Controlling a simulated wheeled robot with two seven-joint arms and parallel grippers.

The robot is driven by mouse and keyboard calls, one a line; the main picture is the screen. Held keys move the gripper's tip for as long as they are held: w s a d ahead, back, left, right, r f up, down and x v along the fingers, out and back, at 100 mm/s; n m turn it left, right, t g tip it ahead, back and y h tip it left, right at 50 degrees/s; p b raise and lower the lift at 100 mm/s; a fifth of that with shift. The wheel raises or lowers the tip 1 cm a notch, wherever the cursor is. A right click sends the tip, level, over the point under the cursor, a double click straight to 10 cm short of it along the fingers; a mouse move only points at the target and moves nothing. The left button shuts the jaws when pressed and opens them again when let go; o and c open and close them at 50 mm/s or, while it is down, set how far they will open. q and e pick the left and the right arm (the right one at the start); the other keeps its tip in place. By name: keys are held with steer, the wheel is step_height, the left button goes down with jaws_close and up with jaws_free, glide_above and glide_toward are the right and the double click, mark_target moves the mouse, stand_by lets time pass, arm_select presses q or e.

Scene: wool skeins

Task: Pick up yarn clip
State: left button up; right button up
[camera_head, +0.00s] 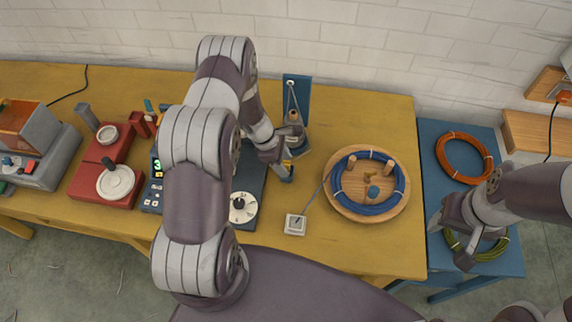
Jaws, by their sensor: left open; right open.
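No piece is plainly recognisable as the yarn clip. A small pale square piece (296,224) lies on the yellow table, with a thin line running from it up toward the blue skein (337,185); I cannot tell if it is the clip. The blue skein lies around pegs on a round wooden board (348,210). My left gripper (286,174) is open above the table, left of the round board and below a small stand; its fingertips are partly hidden. My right gripper (450,243) is open over the blue side table, beside a green skein (491,252), which it partly covers.
An orange skein (464,157) lies on the blue side table (437,145). A blue upright plate (297,90) stands at the back of the yellow table (385,112). A red device (103,168) and a grey device (57,160) fill the left. The table's right front corner is clear.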

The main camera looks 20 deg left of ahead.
arm_select(q)
steer(key=shift+w+d+f, duration=0.15)
steer(key=shift+w+f, duration=0.1)
steer(key=shift+f, duration=0.1)
steer(key=shift+c, duration=0.3)
jaws_close()
steer(key=shift+s+r, duration=0.1)
